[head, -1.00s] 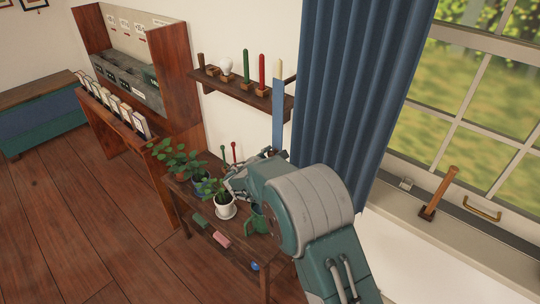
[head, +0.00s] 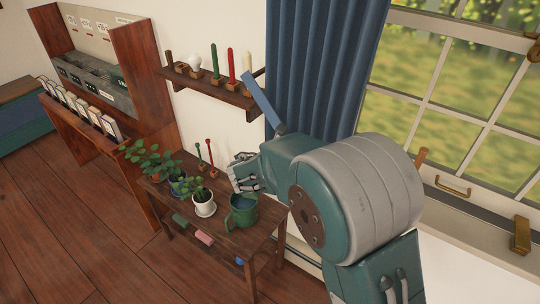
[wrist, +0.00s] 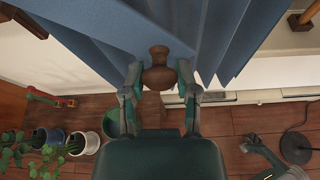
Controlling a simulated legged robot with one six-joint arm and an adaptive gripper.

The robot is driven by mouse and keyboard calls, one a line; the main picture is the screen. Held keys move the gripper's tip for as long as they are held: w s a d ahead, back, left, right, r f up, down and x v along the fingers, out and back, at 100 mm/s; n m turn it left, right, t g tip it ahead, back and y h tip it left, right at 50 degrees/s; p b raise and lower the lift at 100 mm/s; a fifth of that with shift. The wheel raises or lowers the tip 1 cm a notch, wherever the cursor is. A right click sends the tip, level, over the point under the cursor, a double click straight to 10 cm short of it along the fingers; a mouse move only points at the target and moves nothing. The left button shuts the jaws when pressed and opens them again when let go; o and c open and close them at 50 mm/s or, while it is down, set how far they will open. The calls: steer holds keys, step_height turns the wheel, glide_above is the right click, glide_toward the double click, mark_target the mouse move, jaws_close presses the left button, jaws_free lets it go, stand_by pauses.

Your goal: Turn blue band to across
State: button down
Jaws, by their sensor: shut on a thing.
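In the wrist view the band (wrist: 85,42) runs from the upper left down to a brown turned knob (wrist: 158,72). My gripper (wrist: 158,82) has one finger on each side of the knob and is shut on it. In the head view my arm hides the knob.
The blue curtain (head: 315,70) hangs close to the right of the band. A wall shelf (head: 215,92) with candles is just left of it. A plant table (head: 232,240) with pots and a green watering can (head: 243,210) stands below my arm.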

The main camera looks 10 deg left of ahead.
steer(key=s+d+r+n+h, duration=0.1)
steer(key=d+r+n+h, duration=0.1)
steer(key=r, duration=0.6)
steer(key=s+d+r+n+g+h, duration=0.1)
steer(key=d+r+n, duration=0.3)
steer(key=r, duration=0.5)
steer(key=shift+s+d+r+n+h, duration=0.2)
steer(key=shift+s+d+n+h, duration=0.25)
steer(key=shift+h, duration=0.35)
steer(key=shift+c, duration=2.4)
jaws_free()
steer(key=shift+w, duration=0.1)
steer(key=shift+o, duration=0.7)
steer(key=shift+a+f, duration=0.1)
steer(key=shift+a, duration=0.05)
